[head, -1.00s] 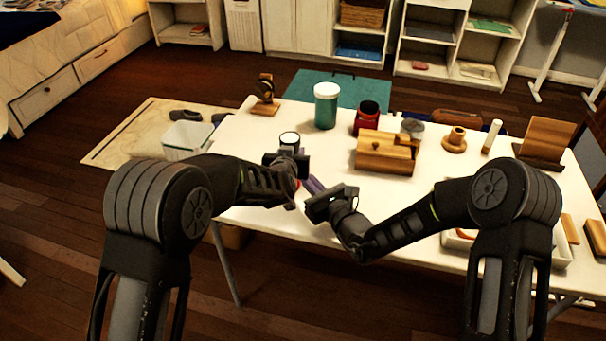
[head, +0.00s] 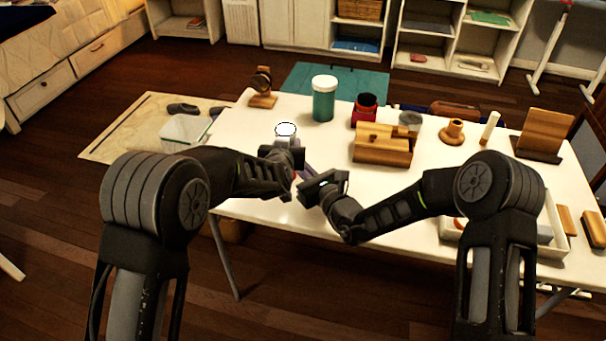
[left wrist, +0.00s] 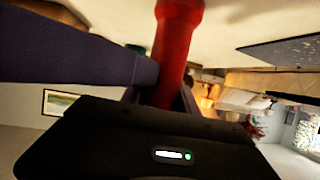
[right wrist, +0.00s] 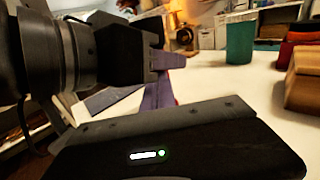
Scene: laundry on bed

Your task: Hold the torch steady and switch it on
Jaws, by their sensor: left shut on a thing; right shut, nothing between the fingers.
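The torch (head: 286,131) stands roughly upright in the head view, its round lens facing up and glowing bright white. Its red body (left wrist: 174,45) fills the top middle of the left wrist view. My left gripper (head: 294,173) is shut on the red body, over the table's near left part. My right gripper (head: 304,174) is shut and empty, close against the torch from the right. In the left wrist view its purple finger (left wrist: 80,58) reaches across to the red body and seems to touch it. The switch is hidden by the fingers.
The white table (head: 240,185) holds a teal jar (head: 323,100), a red jar (head: 364,108), a wooden box (head: 382,152) and a wooden watch stand (head: 262,92) behind the torch. A white tray (head: 551,235) lies at the right. The table's front middle is clear.

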